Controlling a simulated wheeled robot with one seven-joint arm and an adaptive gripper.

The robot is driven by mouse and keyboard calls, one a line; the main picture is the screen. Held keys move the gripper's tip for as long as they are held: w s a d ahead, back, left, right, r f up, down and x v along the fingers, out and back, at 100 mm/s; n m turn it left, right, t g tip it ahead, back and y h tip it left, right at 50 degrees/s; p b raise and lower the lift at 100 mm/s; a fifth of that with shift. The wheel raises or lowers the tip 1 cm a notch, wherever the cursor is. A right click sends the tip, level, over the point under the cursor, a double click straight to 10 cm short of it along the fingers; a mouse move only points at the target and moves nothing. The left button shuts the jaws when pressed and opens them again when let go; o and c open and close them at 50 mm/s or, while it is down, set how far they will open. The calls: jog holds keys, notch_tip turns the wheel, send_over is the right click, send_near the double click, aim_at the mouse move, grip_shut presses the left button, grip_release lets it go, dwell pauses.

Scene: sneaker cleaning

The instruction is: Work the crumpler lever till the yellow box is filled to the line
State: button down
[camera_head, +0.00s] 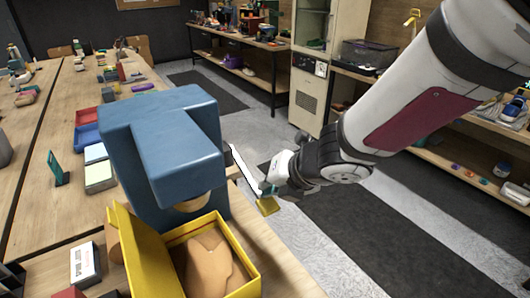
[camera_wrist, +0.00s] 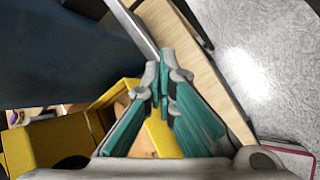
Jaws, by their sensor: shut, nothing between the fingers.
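The blue crumpler (camera_head: 165,130) stands on the table edge. Its grey metal lever (camera_head: 243,168) slopes down on its right side to a yellow grip (camera_head: 268,206). The open yellow box (camera_head: 245,286) sits under the crumpler's mouth with crumpled brown paper (camera_head: 210,265) inside; I cannot make out a fill line. A rounded brown piece (camera_head: 194,203) shows at the mouth. My gripper (camera_head: 268,188) is shut and empty at the lever's low end, close to the yellow grip.
Red and blue bins (camera_head: 87,134) and small boxes (camera_head: 98,174) stand left of the crumpler. A white and black box (camera_head: 84,265) lies left of the yellow box. The floor (camera_head: 262,135) right of the table is open. Shelves (camera_head: 455,155) stand along the far right.

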notch_tip(320, 180, up, 7)
jog(key=p, duration=0.8)
dwell(0.7)
jog(key=shift+w+a+r, duration=0.1)
jog(key=shift+w, duration=0.05)
notch_tip(320, 180, up, 5)
jog(key=p, duration=0.7)
jog(key=shift+a, duration=0.1)
dwell(0.4)
jog(key=shift+w, duration=0.15)
dwell(0.7)
